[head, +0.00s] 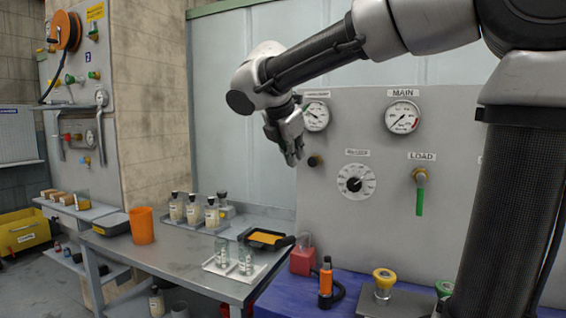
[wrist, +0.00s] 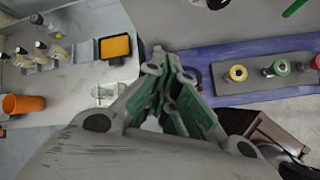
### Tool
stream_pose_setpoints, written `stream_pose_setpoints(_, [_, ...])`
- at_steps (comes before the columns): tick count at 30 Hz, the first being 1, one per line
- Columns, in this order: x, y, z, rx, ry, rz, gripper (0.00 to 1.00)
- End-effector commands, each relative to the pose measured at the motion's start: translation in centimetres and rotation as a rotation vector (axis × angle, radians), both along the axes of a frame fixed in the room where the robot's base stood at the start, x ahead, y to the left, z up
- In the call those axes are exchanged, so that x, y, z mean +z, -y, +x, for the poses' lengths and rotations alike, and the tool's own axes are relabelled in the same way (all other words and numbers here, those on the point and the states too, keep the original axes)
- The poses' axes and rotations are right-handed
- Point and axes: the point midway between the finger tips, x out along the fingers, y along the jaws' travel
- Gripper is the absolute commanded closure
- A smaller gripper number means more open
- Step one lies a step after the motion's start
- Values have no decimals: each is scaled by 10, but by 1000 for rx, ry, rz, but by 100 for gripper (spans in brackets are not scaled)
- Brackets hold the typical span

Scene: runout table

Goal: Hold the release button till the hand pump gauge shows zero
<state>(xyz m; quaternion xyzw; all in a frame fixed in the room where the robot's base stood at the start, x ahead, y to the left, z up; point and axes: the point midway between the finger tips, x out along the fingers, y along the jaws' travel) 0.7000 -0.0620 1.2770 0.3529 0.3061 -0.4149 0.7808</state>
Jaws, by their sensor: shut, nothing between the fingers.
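My gripper (head: 292,155) is raised in front of the grey panel, shut and empty; its closed fingers also show in the wrist view (wrist: 168,75). Just right of it is a round gauge (head: 318,116), partly covered by the gripper; its label and needle are too small to read surely. A second gauge (head: 402,117) is marked MAIN. On a grey block at the lower right are a yellow-topped button (head: 384,277) and a green one (head: 444,287); the wrist view adds a red one (wrist: 316,62). I cannot tell which is the release. All stand apart from my gripper.
A dark knob (head: 315,160), a dial (head: 355,182) and a LOAD valve with green lever (head: 420,195) are on the panel. An orange-bodied tool (head: 325,277) stands on the blue mat (head: 340,310). The steel table (head: 170,262) holds bottles, an orange cup (head: 142,225) and trays.

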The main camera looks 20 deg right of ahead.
Motion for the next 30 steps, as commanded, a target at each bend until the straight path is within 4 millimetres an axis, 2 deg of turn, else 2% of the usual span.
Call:
stream_pose_setpoints(1, [14, 4, 4, 66, -16, -68, 100])
stream_pose_setpoints(3, [28, 8, 7, 159, -52, -162, 100])
stream_pose_setpoints(7, [32, 13, 6, 267, -125, -265, 100])
stream_pose_setpoints(12, [32, 13, 5, 321, -162, -299, 100])
stream_pose_setpoints(23, [29, 15, 6, 320, -163, -298, 100])
stream_pose_setpoints(30, [5, 32, 22, 317, -166, -297, 100])
